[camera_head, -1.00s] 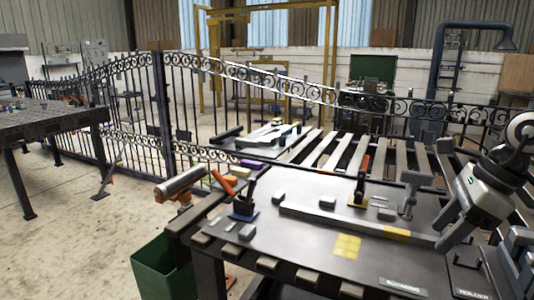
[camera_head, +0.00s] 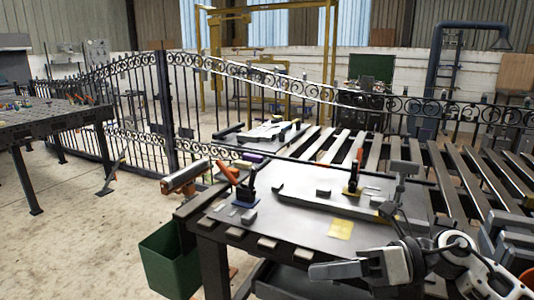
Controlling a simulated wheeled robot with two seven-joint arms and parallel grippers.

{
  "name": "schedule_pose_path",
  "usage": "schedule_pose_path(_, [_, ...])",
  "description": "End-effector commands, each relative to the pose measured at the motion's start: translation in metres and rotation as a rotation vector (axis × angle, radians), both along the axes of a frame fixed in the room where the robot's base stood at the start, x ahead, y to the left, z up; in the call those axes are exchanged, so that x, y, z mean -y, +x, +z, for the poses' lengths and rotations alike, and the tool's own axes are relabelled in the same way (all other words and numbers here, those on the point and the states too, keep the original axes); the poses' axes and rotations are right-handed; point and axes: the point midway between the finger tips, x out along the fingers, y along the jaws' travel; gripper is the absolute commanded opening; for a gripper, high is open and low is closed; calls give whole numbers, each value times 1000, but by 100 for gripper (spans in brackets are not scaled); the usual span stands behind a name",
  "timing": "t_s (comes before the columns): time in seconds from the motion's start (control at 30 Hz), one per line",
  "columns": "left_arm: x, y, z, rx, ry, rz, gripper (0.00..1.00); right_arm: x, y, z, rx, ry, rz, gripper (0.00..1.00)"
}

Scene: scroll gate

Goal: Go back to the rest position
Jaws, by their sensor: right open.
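My right gripper (camera_head: 335,270) is low in front of the workbench (camera_head: 292,226), at the bottom right of the head view. Its arm comes in from the lower right corner, with white and dark links. The fingers point left, are apart from the parts on the bench top, and show nothing held. The gap between the fingers is hard to see from this angle. My left gripper is out of view.
Toggle clamps with red handles (camera_head: 246,184) and a flat grey bar (camera_head: 330,196) are on the bench. A green bin (camera_head: 170,262) stands at its left end.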

Motion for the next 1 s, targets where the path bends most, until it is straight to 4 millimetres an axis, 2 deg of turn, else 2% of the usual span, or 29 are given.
schedule_pose_path(0.03, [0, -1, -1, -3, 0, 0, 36, -17, -8, -2, -137, 176, -56, 48])
schedule_pose_path(0.1, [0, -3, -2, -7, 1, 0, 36, -26, -8, -1, -344, 414, -171, 48])
schedule_pose_path(0.17, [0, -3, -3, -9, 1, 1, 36, -23, -3, -7, -541, 604, -285, 48])
schedule_pose_path(0.23, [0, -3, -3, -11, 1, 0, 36, -12, 2, -27, -789, 808, -437, 48])
schedule_pose_path(0.27, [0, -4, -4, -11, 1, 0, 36, -5, 3, -40, -900, 889, -507, 48])
schedule_pose_path(0.37, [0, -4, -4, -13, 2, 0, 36, 21, -5, -100, -1287, 1130, -760, 48])
schedule_pose_path(0.4, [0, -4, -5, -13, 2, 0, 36, 30, -15, -128, -1436, 1210, -865, 48])
schedule_pose_path(0.5, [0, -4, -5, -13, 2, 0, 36, 44, -48, -187, -1744, 1348, -1083, 48])
schedule_pose_path(0.6, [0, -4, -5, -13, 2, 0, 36, 49, -85, -230, -1973, 1428, -1253, 48])
schedule_pose_path(0.7, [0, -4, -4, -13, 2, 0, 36, 50, -114, -256, -2127, 1469, -1370, 48])
schedule_pose_path(0.8, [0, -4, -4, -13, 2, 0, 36, 49, -131, -268, -2207, 1489, -1431, 48])
schedule_pose_path(1.0, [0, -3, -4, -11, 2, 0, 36, 49, -137, -273, -2235, 1492, -1453, 48])
